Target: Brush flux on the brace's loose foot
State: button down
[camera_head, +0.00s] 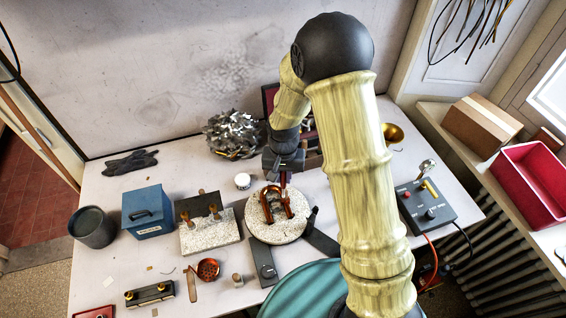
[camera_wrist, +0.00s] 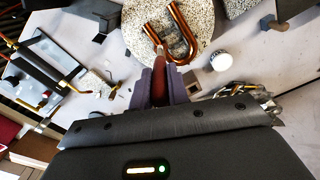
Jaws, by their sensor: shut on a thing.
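My gripper (camera_wrist: 160,85), with purple fingers, is shut on a slim brush (camera_wrist: 158,90) with a red-brown handle. In the wrist view its tip points away from me and overlaps the copper tubing's near side; I cannot tell whether it touches. The U-shaped copper tubing (camera_wrist: 178,38) lies on a round speckled block (camera_wrist: 205,14). In the head view the tubing (camera_head: 268,207) sits on the block (camera_head: 277,234), with my gripper (camera_head: 284,180) just above its far side. The brace and its loose foot cannot be made out clearly. A small white jar (camera_wrist: 221,61) stands beside the block.
Left of the round block are a speckled slab (camera_head: 210,238), a blue box (camera_head: 147,212) and a grey bin (camera_head: 92,228). A silvery tangled heap (camera_head: 232,135) is behind. A control box (camera_head: 427,208) stands right.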

aim_at(284, 188)
jog(key=shift+w, duration=0.3)
jog(key=shift+s, duration=0.25)
jog(key=shift+f, duration=0.1)
notch_tip(284, 188, down, 2)
jog(key=shift+w+b, duration=0.1)
jog(key=shift+b, duration=0.75)
jog(key=shift+f+b, duration=1.25)
jog(key=shift+f, duration=0.55)
jog(key=shift+f+b, duration=0.35)
jog(key=shift+f, duration=0.05)
